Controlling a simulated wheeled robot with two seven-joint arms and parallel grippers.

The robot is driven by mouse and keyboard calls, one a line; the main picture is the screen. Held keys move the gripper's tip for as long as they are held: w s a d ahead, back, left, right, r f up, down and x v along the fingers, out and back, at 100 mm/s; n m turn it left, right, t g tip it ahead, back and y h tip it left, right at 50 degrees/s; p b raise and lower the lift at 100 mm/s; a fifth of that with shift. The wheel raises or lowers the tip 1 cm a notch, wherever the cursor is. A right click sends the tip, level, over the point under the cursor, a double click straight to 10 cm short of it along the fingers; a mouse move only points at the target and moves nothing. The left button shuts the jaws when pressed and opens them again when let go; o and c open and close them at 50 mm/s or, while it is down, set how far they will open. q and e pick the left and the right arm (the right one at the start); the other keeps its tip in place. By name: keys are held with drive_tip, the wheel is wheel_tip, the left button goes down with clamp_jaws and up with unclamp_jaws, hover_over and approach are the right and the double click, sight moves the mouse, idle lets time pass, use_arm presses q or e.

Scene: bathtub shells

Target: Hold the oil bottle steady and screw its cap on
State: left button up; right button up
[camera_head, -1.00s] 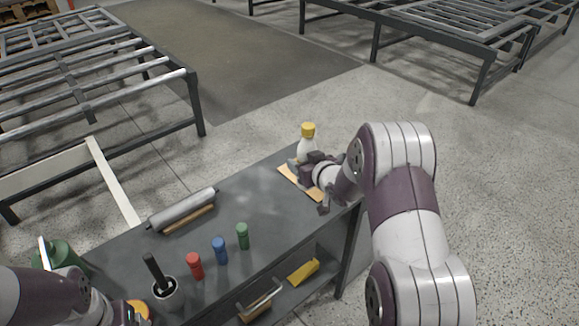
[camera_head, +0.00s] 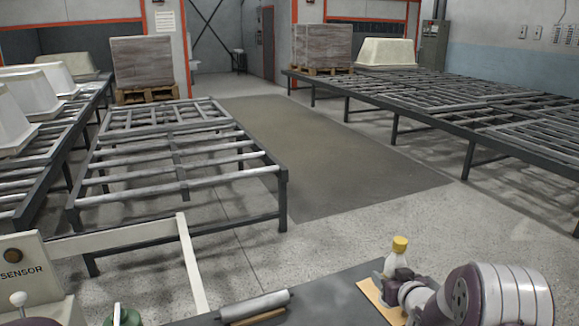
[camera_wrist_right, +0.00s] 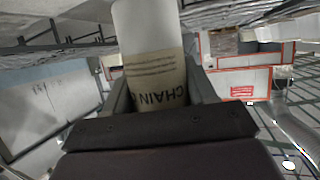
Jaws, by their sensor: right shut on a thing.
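The oil bottle (camera_head: 395,262) is white and stands upright at the table's far right corner in the head view. A yellow cap (camera_head: 400,243) sits on its top; I cannot tell how tight it is. My right gripper (camera_head: 393,281) is shut on the bottle's body, below the cap. In the right wrist view the bottle (camera_wrist_right: 148,28) is between the fingers, and its tan label with the letters "CHAIN" faces the camera. The cap is outside that view. My left gripper is not in view.
The bottle stands by a tan board (camera_head: 374,298) on the dark table (camera_head: 335,297). A grey roller (camera_head: 255,305) lies to its left. A green container (camera_head: 122,316) and a sensor box (camera_head: 30,270) are at lower left. Roller frames (camera_head: 180,150) stand beyond.

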drive_tip(key=s+a+f+p, duration=0.4)
drive_tip(key=s+a, duration=0.1)
drive_tip(key=s, duration=0.2)
drive_tip(key=s+a+f+h+p, duration=0.1)
drive_tip(key=s+a+f+p, duration=0.3)
drive_tip(key=s, duration=0.4)
drive_tip(key=shift+s+a+f+m+p, duration=0.3)
drive_tip(key=shift+a+m, duration=0.1)
drive_tip(key=shift+a, duration=0.15)
drive_tip(key=s+a+n+g+y, duration=0.1)
drive_tip(key=a+n+g+y, duration=0.2)
drive_tip(key=a+n+y, duration=0.5)
drive_tip(key=a, duration=0.6)
drive_tip(key=shift+s+a+y, duration=0.3)
drive_tip(key=shift+s+a, duration=0.05)
